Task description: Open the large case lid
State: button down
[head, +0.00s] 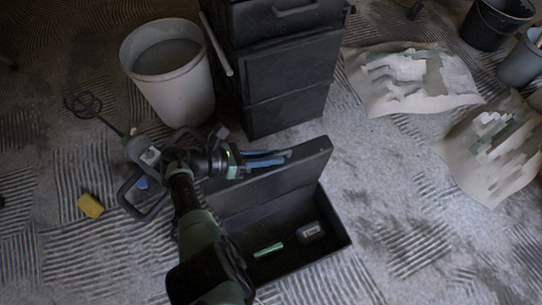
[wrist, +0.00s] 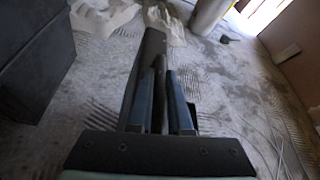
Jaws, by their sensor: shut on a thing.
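The large black case (head: 330,238) lies on the floor in the lower middle of the head view, and its inside shows. Its lid (head: 290,180) stands raised, roughly upright, along the far side. My gripper (head: 282,157) is at the lid's upper edge, with its bluish fingers lying along it. In the wrist view, the dark lid edge (wrist: 153,48) runs between the two fingers (wrist: 160,78), and the gripper is shut on it. My arm hides the case's left part.
Inside the case lie a green piece (head: 268,250) and a small grey block (head: 310,232). Behind stand a stack of black cases (head: 285,85) and a pale bucket (head: 178,90). A mixer (head: 140,150) and yellow sponge (head: 90,205) lie left. Crumpled sheets (head: 400,95) lie right.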

jog(key=c, duration=1.1)
grip_release()
jog(key=shift+a, duration=0.1)
jog(key=v, duration=1.2)
jog(key=shift+a+r+p, duration=0.2)
jog(key=shift+a+p, duration=0.15)
